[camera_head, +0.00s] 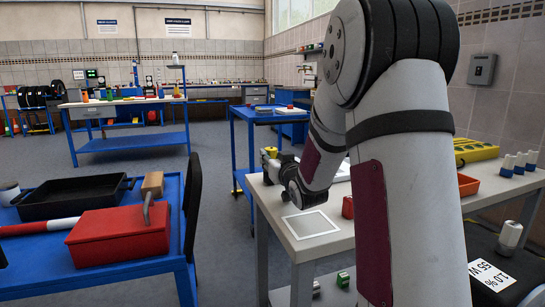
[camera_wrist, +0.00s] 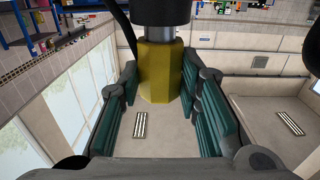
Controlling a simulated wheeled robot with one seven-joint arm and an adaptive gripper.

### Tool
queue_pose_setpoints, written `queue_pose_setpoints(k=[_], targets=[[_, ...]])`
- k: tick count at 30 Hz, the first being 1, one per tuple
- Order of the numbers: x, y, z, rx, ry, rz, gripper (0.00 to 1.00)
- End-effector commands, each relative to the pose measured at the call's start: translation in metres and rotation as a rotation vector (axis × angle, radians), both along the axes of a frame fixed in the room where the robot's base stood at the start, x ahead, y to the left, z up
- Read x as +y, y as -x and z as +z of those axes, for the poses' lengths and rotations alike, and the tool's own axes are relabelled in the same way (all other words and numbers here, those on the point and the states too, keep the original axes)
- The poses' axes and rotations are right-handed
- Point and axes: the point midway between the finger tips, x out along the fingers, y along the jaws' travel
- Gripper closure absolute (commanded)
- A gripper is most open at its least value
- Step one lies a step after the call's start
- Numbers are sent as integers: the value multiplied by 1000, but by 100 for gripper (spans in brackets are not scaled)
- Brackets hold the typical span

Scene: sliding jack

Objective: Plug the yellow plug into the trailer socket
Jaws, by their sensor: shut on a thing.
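The yellow plug (camera_wrist: 160,75) is between the two green-padded fingers of my gripper (camera_wrist: 159,88) in the wrist view. My gripper is shut on it. A grey collar and a dark round body (camera_wrist: 160,12) continue from the plug at the top of that view, with a black cable beside them. In the head view my gripper (camera_head: 268,160) is small, past the far left edge of the right-hand bench, with a bit of yellow at its tip. I cannot make out the trailer socket in either view; my arm covers much of the bench.
The pale bench (camera_head: 285,222) holds a white-framed square (camera_head: 311,224), a red block (camera_head: 347,207) and an orange tray (camera_head: 467,184). A blue cart (camera_head: 150,268) at left carries a red toolbox (camera_head: 120,238) and a black tray (camera_head: 75,197). Grey floor lies between.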

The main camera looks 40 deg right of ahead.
Motion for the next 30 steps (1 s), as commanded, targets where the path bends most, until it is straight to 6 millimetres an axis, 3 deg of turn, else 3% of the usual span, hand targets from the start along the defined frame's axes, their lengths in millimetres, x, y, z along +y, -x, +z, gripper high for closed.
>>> queue_pose_setpoints(k=[6,7,9,21,26,30], targets=[[0,0,-5,0,0,0,98],[0,0,-5,-1,0,0,62],[0,0,-5,0,0,0,46],[1,4,-6,4,-1,0,45],[7,25,-7,5,-1,-2,45],[16,53,-7,5,-1,-1,45]])
